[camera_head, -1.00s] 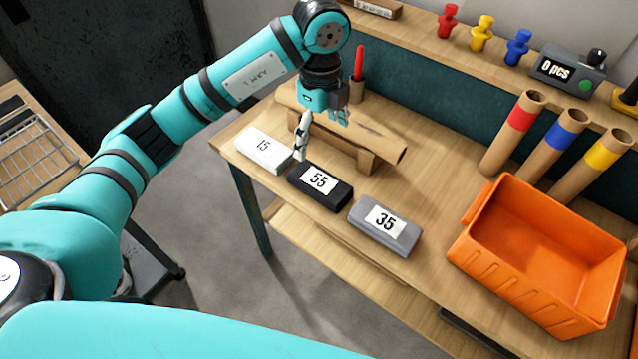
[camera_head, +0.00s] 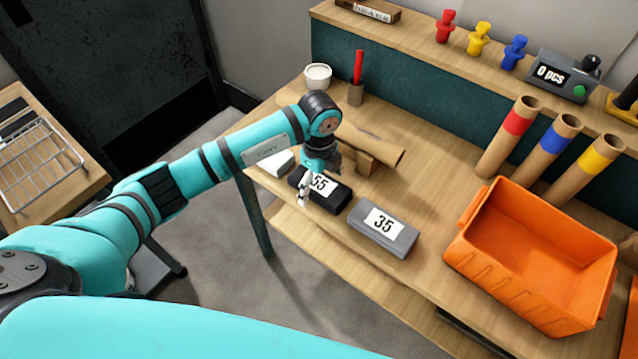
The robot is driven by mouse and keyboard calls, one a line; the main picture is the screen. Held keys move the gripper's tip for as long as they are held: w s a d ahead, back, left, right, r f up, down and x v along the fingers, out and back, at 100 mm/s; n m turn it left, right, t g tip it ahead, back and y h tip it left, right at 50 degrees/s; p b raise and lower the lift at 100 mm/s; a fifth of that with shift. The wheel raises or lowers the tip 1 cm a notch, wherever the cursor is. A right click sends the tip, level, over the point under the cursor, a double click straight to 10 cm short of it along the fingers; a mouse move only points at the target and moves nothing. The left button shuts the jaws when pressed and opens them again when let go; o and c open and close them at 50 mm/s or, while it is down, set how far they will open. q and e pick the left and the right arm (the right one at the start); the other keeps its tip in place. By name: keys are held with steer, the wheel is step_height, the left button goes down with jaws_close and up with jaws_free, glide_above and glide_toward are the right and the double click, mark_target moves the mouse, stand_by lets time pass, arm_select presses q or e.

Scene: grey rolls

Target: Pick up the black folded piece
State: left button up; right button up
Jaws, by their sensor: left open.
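The black folded piece (camera_head: 331,194), labelled 55, lies on the wooden table near its front edge, between a white piece and a grey one. My left gripper (camera_head: 317,180) is open and right over the black piece. One pale finger shows at the front side of the piece, across the left part of its label. The other finger is mostly hidden behind the wrist. I cannot tell whether the fingers touch the piece. My right gripper is not in view.
The grey piece (camera_head: 383,228), labelled 35, lies close on the right. The white piece (camera_head: 278,163) is mostly hidden by my arm. A cardboard roll (camera_head: 378,147) on a wooden stand lies just behind. An orange crate (camera_head: 474,268) stands at the right.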

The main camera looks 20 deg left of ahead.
arm_select(q)
steer(key=shift+f, duration=0.35)
steer(key=shift+c, duration=0.4)
steer(key=c, duration=1.3)
